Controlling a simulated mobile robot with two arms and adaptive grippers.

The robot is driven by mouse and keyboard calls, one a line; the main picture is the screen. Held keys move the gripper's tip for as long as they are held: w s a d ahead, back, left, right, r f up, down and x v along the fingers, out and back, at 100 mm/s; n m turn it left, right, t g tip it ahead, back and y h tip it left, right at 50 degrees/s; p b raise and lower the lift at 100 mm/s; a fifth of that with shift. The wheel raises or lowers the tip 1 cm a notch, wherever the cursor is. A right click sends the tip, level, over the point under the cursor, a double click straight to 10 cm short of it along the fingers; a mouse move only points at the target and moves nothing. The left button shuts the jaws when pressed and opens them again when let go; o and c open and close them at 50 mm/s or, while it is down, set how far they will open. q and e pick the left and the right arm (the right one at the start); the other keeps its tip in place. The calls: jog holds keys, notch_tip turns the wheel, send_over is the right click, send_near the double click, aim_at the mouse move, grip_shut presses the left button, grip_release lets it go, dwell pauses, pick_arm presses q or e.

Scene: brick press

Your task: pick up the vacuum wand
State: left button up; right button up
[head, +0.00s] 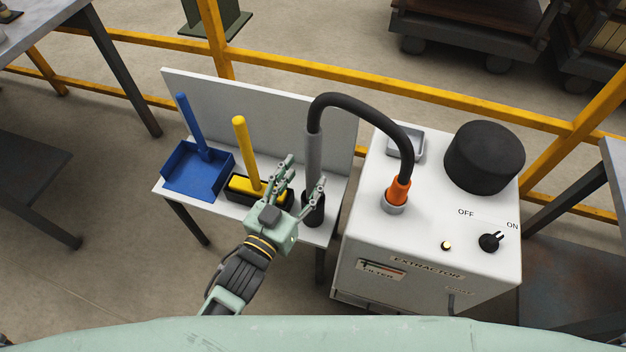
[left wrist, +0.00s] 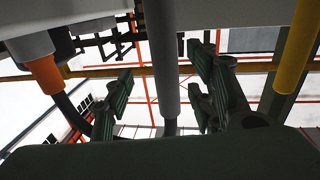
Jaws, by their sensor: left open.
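The vacuum wand (head: 313,155) is a grey tube standing upright with its lower end in a black holder (head: 314,213) on the small white bench. A black hose (head: 370,104) arches from its top to the orange cuff (head: 398,190) on the extractor. My left gripper (head: 299,178) is open at the wand, low on the tube just above the holder. In the left wrist view the wand (left wrist: 163,55) runs between the spread fingers (left wrist: 165,95), with a gap on each side. My right gripper is not in view.
A yellow-handled brush (head: 241,150) and a blue dustpan (head: 190,172) sit left of the wand on the bench (head: 222,206). The white extractor (head: 430,235) stands close on the right. A grey back panel (head: 265,110) and yellow rails are behind.

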aim_at(309, 164)
pick_arm(q)
jog(key=x, duration=0.6)
jog(key=shift+w+a+f+p, duration=0.15)
jog(key=shift+w+p, duration=0.15)
jog(key=shift+w, duration=0.2)
jog(key=c, duration=1.2)
jog(key=shift+c, duration=0.2)
